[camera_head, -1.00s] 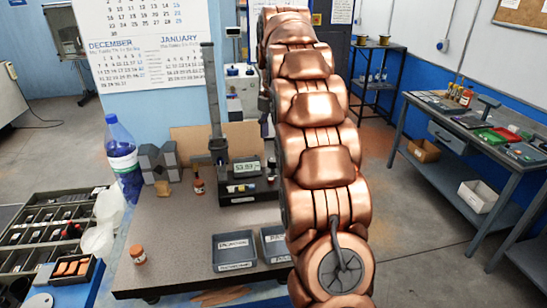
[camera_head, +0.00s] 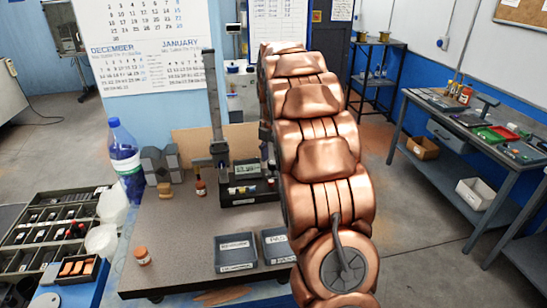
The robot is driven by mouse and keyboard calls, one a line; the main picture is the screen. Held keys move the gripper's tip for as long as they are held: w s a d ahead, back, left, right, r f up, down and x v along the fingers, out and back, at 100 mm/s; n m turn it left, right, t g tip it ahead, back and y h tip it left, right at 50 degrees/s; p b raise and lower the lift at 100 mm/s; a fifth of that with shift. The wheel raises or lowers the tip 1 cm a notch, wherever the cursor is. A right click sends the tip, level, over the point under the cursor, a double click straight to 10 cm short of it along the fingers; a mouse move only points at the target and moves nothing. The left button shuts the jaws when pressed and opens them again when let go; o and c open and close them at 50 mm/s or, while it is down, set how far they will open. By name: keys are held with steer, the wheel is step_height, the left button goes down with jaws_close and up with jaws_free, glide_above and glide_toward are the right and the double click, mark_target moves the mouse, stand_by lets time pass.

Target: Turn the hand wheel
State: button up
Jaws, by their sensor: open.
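I cannot make out a hand wheel; my copper arm covers the right part of the granite bench (camera_head: 180,250) and what lies behind it. A tall height gauge (camera_head: 213,95) stands upright on the bench, left of my arm. A dark instrument box with a small display (camera_head: 247,169) stands beside it, partly behind my arm. My gripper is hidden behind my arm. A small dark part shows at the arm's left edge, but I cannot tell what it is.
Two dark trays (camera_head: 236,253) lie at the bench front. A side workbench (camera_head: 440,120) is on the right, with open floor between.

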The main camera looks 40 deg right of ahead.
steer(key=shift+f, duration=0.2)
steer(key=c, duration=1.2)
steer(key=shift+o, duration=0.2)
steer(key=shift+f+m+b, duration=0.1)
steer(key=shift+m+b, duration=0.2)
steer(key=shift+b, duration=0.1)
